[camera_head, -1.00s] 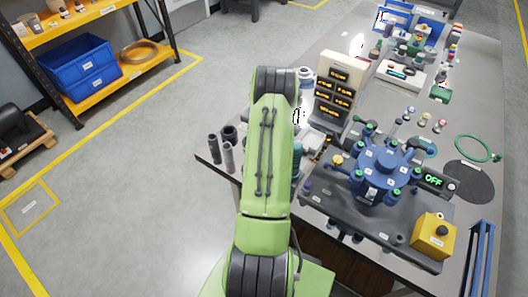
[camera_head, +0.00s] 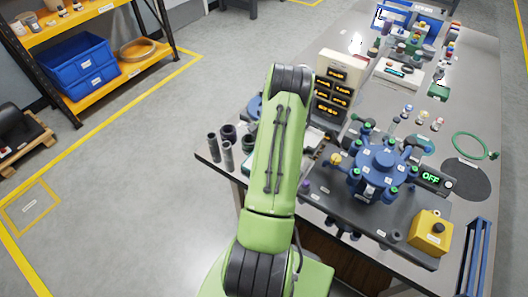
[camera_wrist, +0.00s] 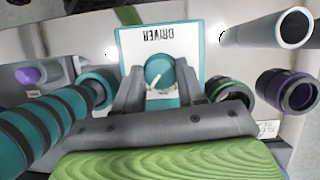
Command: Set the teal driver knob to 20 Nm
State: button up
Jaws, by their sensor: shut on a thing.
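The teal driver knob (camera_wrist: 160,70) is in the wrist view, on a white plate with a teal border (camera_wrist: 192,38) marked DRIVER, which reads upside down. A white pointer line shows on the knob, slanting to the lower left in this view. The scale numbers are too small or hidden to read. My gripper (camera_wrist: 159,80) is shut on the knob, one grey finger on each side of it. In the head view my green arm hides the knob and the gripper.
In the wrist view, a teal-banded cylinder (camera_wrist: 38,128) lies left, a green-ringed tube (camera_wrist: 232,96) and a purple-ringed tube (camera_wrist: 290,92) sit right, and a grey tube (camera_wrist: 272,28) is at upper right. In the head view, a blue valve rig (camera_head: 380,168) stands right of my arm.

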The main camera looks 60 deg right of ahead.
jog(key=o, duration=1)
jog(key=shift+o, duration=0.2)
jog(key=p+v, duration=0.3)
jog(key=v, duration=1.2)
jog(key=shift+r, duration=0.4)
jog(key=shift+d, duration=0.1)
